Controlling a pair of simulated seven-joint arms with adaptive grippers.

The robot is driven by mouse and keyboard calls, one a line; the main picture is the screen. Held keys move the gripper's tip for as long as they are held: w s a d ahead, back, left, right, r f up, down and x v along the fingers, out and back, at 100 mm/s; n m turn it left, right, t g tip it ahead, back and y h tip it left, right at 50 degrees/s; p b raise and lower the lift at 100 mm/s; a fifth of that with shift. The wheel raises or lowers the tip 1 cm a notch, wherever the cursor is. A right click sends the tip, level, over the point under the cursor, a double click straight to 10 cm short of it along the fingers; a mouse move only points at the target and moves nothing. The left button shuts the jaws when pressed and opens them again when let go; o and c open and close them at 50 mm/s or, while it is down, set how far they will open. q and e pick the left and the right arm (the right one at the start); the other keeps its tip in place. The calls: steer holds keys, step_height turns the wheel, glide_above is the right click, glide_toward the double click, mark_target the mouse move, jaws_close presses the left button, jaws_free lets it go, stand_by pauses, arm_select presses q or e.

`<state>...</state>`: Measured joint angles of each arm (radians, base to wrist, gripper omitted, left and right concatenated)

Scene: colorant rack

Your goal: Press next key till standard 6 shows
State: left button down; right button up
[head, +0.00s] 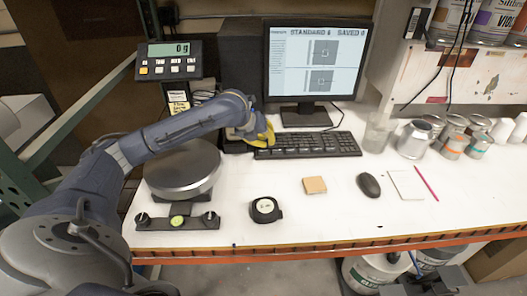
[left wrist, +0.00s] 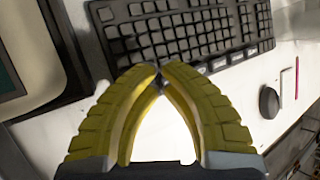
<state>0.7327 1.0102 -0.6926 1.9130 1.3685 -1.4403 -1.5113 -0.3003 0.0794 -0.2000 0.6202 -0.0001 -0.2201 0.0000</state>
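The monitor (head: 316,60) at the back shows "STANDARD" with a small digit that looks like 6, and "SAVED" with what looks like 0. The black keyboard (head: 308,146) lies in front of it and also fills the top of the left wrist view (left wrist: 200,30). My left gripper (head: 268,138) is over the keyboard's left end. Its yellow fingers meet at the tips, with nothing visible between them (left wrist: 160,70). I cannot tell whether they touch a key, and no key label is readable. A dark part (head: 432,281) at the bottom right may be my right gripper; its fingers are unclear.
A scale with a round plate (head: 183,171) and a display reading 0 g (head: 168,60) stands at left. A tape measure (head: 265,209), wooden block (head: 314,185), mouse (head: 369,185) and notepad (head: 407,185) lie in front. Cans (head: 453,138) stand at right.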

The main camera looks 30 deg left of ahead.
arm_select(q)
steer(key=shift+r, duration=0.1)
steer(key=shift+r, duration=2.4)
